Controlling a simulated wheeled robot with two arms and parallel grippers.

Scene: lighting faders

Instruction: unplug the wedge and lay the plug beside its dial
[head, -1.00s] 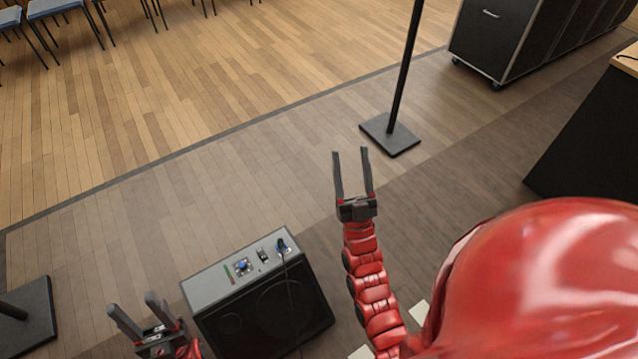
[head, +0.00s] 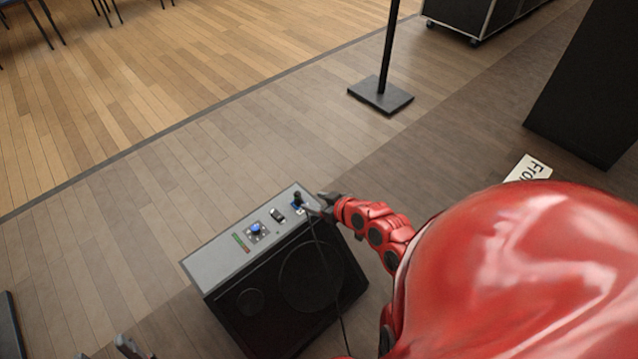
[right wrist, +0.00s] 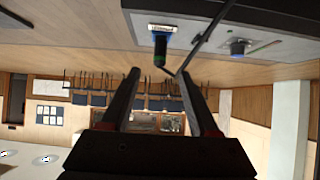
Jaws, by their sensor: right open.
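The wedge is a black speaker box with a grey top panel (head: 222,262), low in the middle of the head view. Its blue dial (head: 256,229) sits on that panel and also shows in the right wrist view (right wrist: 238,47). The black plug (head: 297,196) stands in a blue socket at the panel's right end, with a black cable trailing down the front. In the right wrist view the plug (right wrist: 160,52) lines up between my open right fingertips (right wrist: 159,73), apparently just beyond them. My right gripper (head: 318,203) is beside the plug. My left gripper (head: 103,349) is open and empty, mostly cut off.
A black switch (head: 278,214) and a green-red strip (head: 240,242) share the panel with the dial. A stand with a square black base (head: 381,96) is behind, and a dark box (head: 590,90) is at right.

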